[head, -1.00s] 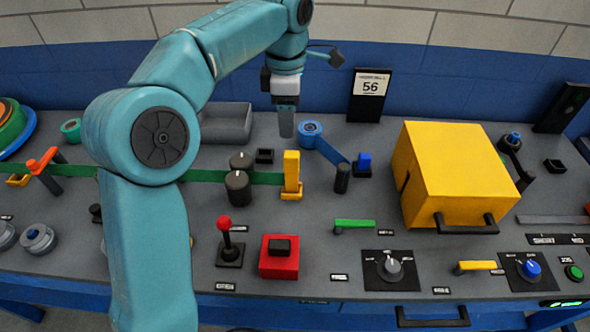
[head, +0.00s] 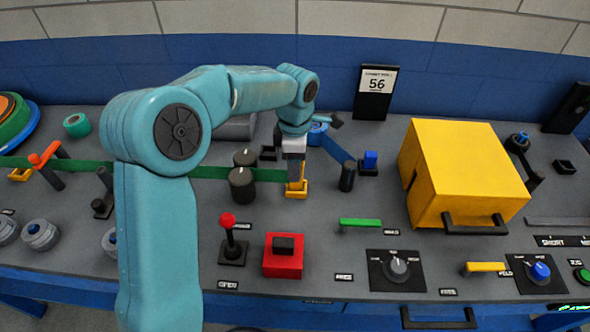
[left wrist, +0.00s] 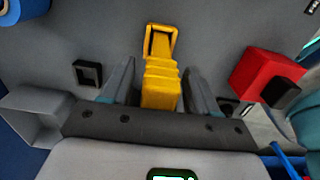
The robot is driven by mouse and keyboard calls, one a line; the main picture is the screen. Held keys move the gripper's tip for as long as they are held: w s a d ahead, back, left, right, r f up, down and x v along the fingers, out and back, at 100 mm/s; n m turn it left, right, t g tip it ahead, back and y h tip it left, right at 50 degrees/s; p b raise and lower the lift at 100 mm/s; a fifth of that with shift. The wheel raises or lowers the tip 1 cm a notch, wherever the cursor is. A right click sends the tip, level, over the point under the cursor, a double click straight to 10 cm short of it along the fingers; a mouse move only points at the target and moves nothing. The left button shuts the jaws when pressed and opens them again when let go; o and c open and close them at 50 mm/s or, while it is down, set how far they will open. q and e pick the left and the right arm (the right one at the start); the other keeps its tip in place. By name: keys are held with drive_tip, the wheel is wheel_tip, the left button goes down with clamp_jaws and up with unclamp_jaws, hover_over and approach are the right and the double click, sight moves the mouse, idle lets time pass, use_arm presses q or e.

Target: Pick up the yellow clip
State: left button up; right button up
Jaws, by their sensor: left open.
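The yellow clip (head: 304,184) stands in its yellow holder (head: 296,195) at the right end of a green strap on the grey panel. My left gripper (head: 295,175) is directly over the clip, pointing down and partly hiding it. In the left wrist view, the stepped yellow clip (left wrist: 161,88) stands between the two open fingers of the gripper (left wrist: 158,88), with a gap on each side. The holder's open yellow frame (left wrist: 160,40) shows beyond it. My right gripper is not in view.
Black cylinders (head: 242,184) stand left of the clip, and a black post (head: 347,177) stands to the right. A red block (head: 283,262) and a red-knobbed lever (head: 229,225) are in front. A large yellow box (head: 465,170) stands farther right.

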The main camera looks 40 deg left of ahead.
use_arm(q)
drive_tip(key=shift+w+d+f, duration=0.15)
drive_tip(key=shift+w, duration=0.1)
drive_tip(key=shift+s, duration=0.25)
clamp_jaws()
drive_tip(key=shift+w, duration=0.2)
drive_tip(key=shift+r, duration=0.45)
wheel_tip(320, 180, up, 19)
drive_tip(key=p, duration=0.3)
drive_tip(key=shift+r, duration=0.2)
